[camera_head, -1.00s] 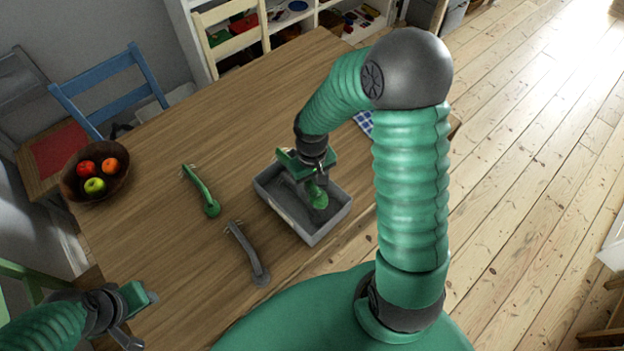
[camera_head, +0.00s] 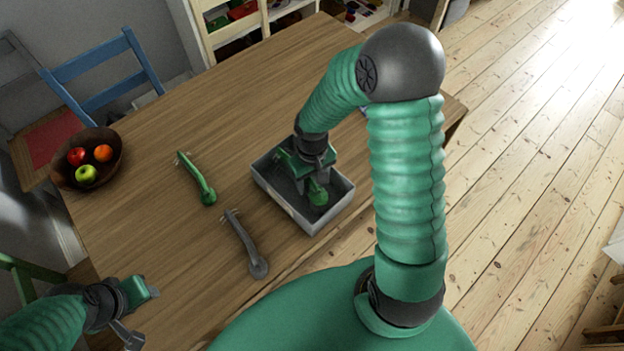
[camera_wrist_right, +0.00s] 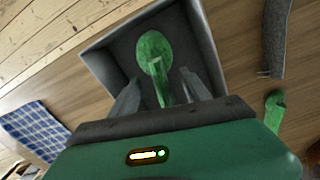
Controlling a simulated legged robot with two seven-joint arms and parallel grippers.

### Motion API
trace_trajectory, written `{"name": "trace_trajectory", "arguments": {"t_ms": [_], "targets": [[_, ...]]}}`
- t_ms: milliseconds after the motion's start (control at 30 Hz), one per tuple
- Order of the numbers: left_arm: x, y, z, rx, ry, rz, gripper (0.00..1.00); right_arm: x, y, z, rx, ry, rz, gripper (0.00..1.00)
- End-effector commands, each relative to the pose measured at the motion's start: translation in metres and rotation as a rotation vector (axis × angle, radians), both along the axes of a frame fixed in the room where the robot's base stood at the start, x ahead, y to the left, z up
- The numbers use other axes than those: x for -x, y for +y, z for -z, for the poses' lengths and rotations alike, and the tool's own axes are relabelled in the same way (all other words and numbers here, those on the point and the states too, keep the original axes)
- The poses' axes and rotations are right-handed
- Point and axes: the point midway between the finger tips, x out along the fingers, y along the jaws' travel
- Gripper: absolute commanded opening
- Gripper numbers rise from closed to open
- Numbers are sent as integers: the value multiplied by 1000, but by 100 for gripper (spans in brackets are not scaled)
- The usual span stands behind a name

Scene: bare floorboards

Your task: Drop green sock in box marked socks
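Another green sock (camera_head: 197,178) and a grey sock (camera_head: 246,246) lie left of the box. My left gripper (camera_head: 146,314) is open and empty at lower left.
A wooden bowl (camera_head: 113,165) of fruit is at the table's left edge, near a blue chair (camera_head: 105,70). A blue checked cloth (camera_wrist_right: 36,130) shows in the right wrist view. Shelves (camera_head: 240,30) stand behind the table. Bare tabletop surrounds the loose socks.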

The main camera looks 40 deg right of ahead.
Motion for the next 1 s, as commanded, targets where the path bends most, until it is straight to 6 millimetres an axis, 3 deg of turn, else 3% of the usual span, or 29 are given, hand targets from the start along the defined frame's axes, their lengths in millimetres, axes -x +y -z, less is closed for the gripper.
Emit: {"name": "trace_trajectory", "arguments": {"t_ms": [33,133,400,533,667,1000], "targets": [[0,0,0,0,0,0,40,0,0,0,0,0,0,63],[0,0,0,0,0,0,40,0,0,0,0,0,0,77],[0,0,0,0,0,0,40,0,0,0,0,0,0,77],[0,0,-2,0,0,0,40,-1,0,-9,1,-2,1,77],[0,0,-8,0,0,0,40,-1,-1,-38,3,-6,2,77],[0,0,-21,0,0,0,40,-2,-1,-135,2,-5,1,77]]}}
